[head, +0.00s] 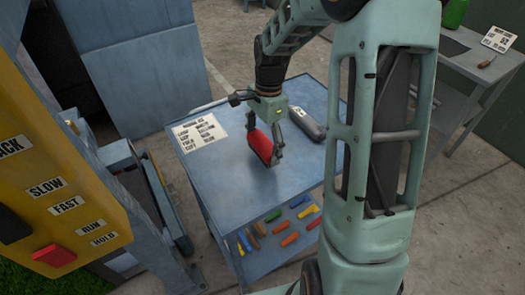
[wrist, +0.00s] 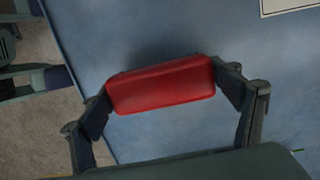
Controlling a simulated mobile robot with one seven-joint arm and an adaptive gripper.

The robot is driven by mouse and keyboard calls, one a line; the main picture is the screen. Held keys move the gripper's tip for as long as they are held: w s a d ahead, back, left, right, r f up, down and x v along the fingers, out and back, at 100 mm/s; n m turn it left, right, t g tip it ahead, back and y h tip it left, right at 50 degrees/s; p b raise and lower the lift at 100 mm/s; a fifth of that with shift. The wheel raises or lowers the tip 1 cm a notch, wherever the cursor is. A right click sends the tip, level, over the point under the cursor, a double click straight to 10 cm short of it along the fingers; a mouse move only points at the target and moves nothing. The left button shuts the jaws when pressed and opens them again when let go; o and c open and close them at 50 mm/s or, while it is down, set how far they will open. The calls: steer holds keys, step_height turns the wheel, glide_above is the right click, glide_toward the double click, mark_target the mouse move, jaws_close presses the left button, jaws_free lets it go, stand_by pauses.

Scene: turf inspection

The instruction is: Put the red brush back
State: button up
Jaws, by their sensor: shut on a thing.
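The red brush (head: 260,145) is between the fingers of my gripper (head: 262,150), over the blue table top (head: 310,165). In the wrist view the red brush (wrist: 162,84) spans the gap between the two fingers of my gripper (wrist: 165,90), which are shut on its ends. A dark shadow lies on the blue top beside it. I cannot tell whether the brush touches the table or hangs just above it.
A printed card (head: 202,131) lies at the table's left and a dark grey bottle-like object (head: 307,123) at its back. Several coloured pieces (head: 290,239) lie on the lower shelf. A yellow control panel (head: 60,180) stands at left, another table (head: 465,65) at back right. The table's front is clear.

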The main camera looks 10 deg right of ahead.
mark_target(266, 139)
steer(key=shift+f, duration=1.6)
steer(key=o, duration=1)
steer(key=shift+r, duration=0.1)
steer(key=shift+o, duration=0.2)
steer(key=r, duration=0.8)
steer(key=w+d+r, duration=0.1)
steer(key=r, duration=0.3)
